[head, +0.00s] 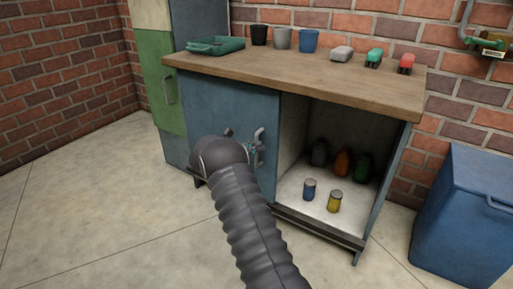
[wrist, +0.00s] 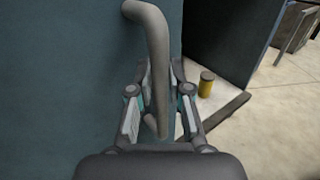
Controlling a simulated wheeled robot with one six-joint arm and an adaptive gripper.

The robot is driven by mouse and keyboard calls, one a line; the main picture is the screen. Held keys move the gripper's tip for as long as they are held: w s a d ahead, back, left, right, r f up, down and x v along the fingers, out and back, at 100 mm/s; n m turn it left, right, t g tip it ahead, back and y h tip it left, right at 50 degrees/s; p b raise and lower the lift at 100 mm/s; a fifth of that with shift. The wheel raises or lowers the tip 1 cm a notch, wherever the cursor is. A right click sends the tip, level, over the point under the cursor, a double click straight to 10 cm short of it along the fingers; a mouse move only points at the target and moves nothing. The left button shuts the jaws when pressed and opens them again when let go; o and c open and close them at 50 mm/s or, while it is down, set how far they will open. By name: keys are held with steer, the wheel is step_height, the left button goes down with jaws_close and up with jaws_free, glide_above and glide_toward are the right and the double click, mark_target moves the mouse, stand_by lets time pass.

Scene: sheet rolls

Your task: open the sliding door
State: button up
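The blue sliding door (head: 222,100) covers the left part of the cabinet under the wooden counter; the right part stands open. The door's grey bar handle (head: 260,143) is upright near the door's right edge. In the wrist view the handle (wrist: 156,50) runs down between my two fingers. My gripper (wrist: 159,112) is open around the handle, with a visible gap on each side. In the head view my gripper (head: 251,151) is at the handle, partly hidden by my dark arm.
The open compartment holds a blue can (head: 309,190), a yellow can (head: 334,202) and several bottles behind. A blue bin (head: 465,215) stands at the right. A green-fronted cabinet (head: 158,80) adjoins at left.

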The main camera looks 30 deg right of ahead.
steer(key=shift+o, duration=1.3)
steer(key=shift+d, duration=0.1)
steer(key=shift+a, duration=0.25)
steer(key=a, duration=1.1)
steer(key=shift+w+a, duration=0.25)
steer(key=shift+a, duration=0.15)
